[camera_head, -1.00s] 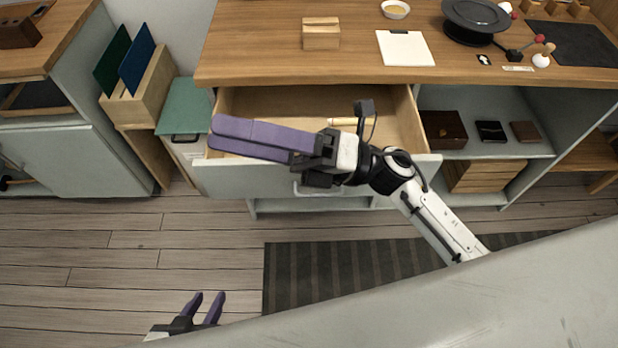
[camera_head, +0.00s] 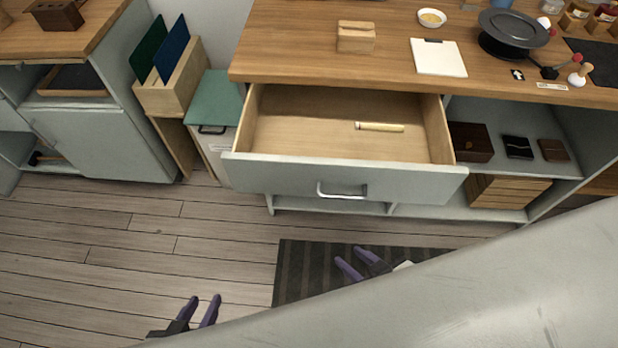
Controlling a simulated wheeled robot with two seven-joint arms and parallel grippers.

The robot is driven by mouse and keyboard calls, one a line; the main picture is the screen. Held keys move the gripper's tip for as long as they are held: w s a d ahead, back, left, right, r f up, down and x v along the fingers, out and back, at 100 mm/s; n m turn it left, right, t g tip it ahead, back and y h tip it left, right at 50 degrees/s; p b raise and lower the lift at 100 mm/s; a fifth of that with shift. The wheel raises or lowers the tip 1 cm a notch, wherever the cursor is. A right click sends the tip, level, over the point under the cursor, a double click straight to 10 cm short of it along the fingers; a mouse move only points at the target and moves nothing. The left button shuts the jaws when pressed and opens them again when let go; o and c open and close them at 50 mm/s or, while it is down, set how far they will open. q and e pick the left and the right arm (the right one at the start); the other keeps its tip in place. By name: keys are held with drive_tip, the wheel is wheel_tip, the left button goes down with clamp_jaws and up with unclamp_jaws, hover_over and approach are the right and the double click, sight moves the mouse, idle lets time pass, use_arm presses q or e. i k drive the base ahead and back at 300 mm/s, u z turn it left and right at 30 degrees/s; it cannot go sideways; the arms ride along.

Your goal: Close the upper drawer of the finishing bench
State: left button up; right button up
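The upper drawer (camera_head: 245,172) of the finishing bench (camera_head: 290,68) is pulled out, its grey front standing well forward of the bench. A bar handle (camera_head: 342,190) is on its front. A light, slim stick-like object (camera_head: 380,127) lies inside the drawer. My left gripper (camera_head: 203,301) is low at the bottom left, fingers apart and empty, away from the drawer. My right gripper (camera_head: 353,259) is below and in front of the drawer, over the dark mat, fingers apart and empty, touching nothing. Its arm is mostly hidden behind the grey surface in the foreground.
A striped dark mat (camera_head: 297,268) lies on the wooden floor. A green-topped box (camera_head: 213,98) and a wooden rack with panels (camera_head: 176,92) stand left of the bench. Open shelves (camera_head: 520,174) are right of the drawer.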

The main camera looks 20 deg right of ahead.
sight(291, 139)
drive_tip(key=u, duration=1.75)
drive_tip(key=k, duration=0.45)
drive_tip(key=z, duration=1.95)
drive_tip(key=i, duration=0.5)
drive_tip(key=k, duration=0.5)
drive_tip(key=z, duration=1.3)
drive_tip(key=i, duration=0.25)
drive_tip(key=u, duration=1.4)
